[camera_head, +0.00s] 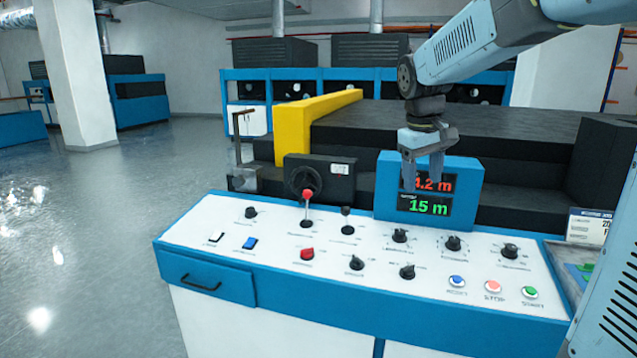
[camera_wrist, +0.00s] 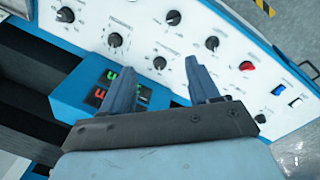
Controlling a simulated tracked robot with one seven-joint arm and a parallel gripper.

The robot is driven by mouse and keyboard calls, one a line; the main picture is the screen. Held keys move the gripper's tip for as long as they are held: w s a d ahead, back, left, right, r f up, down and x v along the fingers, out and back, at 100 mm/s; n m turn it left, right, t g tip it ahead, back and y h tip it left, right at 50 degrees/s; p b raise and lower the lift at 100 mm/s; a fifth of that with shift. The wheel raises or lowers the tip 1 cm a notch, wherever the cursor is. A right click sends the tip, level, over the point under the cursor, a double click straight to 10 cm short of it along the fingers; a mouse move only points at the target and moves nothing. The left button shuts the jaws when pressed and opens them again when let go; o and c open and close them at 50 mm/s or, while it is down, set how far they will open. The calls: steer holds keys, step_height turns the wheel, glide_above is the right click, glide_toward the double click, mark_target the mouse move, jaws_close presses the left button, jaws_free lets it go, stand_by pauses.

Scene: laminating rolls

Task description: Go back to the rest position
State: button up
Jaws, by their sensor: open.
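My gripper (camera_head: 422,180) hangs from my arm above the back of the control panel (camera_head: 370,293), in front of the blue display box (camera_head: 384,178). Its fingers point down and are apart with nothing between them. It partly hides the red upper number on the display; the green lower line reads 15 m. In the wrist view my two open fingers (camera_wrist: 158,84) reach over the panel (camera_wrist: 222,22), with the display box (camera_wrist: 78,98) behind them at the left.
The panel carries a red-tipped lever (camera_head: 307,196), several black knobs, a red knob (camera_head: 307,254) and lit buttons including a red one (camera_head: 493,287). A dark laminating machine with a yellow guard (camera_head: 322,112) stands behind. Open floor (camera_head: 90,240) lies to the left.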

steer(key=s+f+m+t, duration=0.1)
steer(key=s+m+t, duration=0.1)
steer(key=s, duration=0.9)
steer(key=s+d+f+m+t+y, duration=0.1)
steer(key=s+f+m+t, duration=0.1)
steer(key=s, duration=0.9)
steer(key=shift+f+y, duration=0.3)
steer(key=shift+s+d, duration=0.1)
steer(key=shift+c, duration=0.2)
